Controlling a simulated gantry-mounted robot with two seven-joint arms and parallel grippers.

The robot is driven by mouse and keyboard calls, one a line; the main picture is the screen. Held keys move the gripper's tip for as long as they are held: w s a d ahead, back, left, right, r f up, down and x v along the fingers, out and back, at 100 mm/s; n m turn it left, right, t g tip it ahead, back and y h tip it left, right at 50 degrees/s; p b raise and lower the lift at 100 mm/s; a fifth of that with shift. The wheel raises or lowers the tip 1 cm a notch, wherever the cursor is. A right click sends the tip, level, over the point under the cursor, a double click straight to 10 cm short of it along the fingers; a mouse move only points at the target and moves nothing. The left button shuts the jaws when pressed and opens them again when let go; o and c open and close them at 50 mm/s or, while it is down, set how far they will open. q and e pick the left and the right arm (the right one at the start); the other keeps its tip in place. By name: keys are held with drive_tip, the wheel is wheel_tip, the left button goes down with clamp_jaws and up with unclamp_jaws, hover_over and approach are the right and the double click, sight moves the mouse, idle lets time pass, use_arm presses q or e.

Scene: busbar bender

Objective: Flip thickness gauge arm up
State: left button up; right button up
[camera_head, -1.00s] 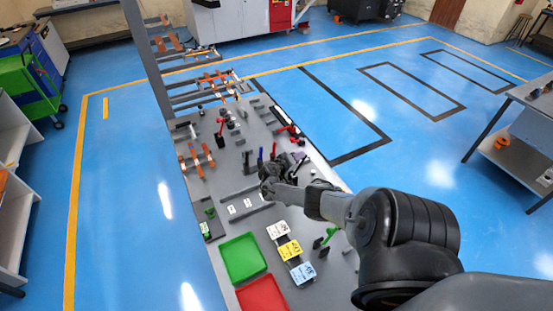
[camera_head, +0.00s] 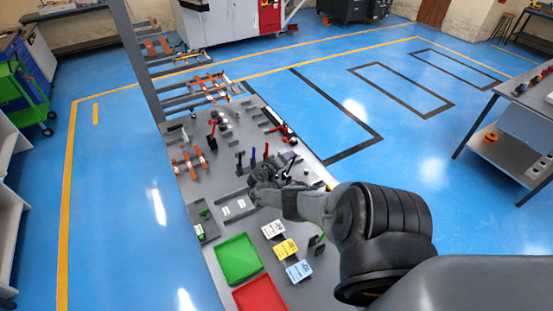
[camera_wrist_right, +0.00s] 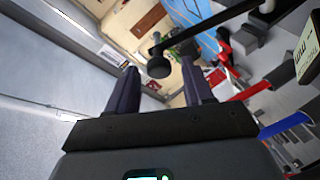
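In the right wrist view a thin black arm with a round black knob (camera_wrist_right: 158,67) at its end reaches in from the upper right; it looks like the thickness gauge arm. The knob appears between the two fingertips of my right gripper (camera_wrist_right: 160,84), which are apart; I cannot tell whether they touch it. In the head view my right gripper (camera_head: 262,188) is low over the middle of the grey bench (camera_head: 225,180), and it and my forearm hide what is beneath. The gauge cannot be made out there. My left gripper is out of view.
Black, blue (camera_head: 252,158) and red upright handles stand just behind the gripper. A green tray (camera_head: 238,259), a red tray (camera_head: 260,295) and several label cards (camera_head: 286,249) are at the near end. A grey post (camera_head: 137,60) rises at the far left.

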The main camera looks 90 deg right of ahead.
idle(0.3)
drive_tip(key=p+v, duration=0.2)
drive_tip(key=v, duration=0.8)
drive_tip(key=shift+w+a+r, duration=0.15)
drive_tip(key=shift+w+a, duration=0.1)
drive_tip(key=shift+w, duration=0.05)
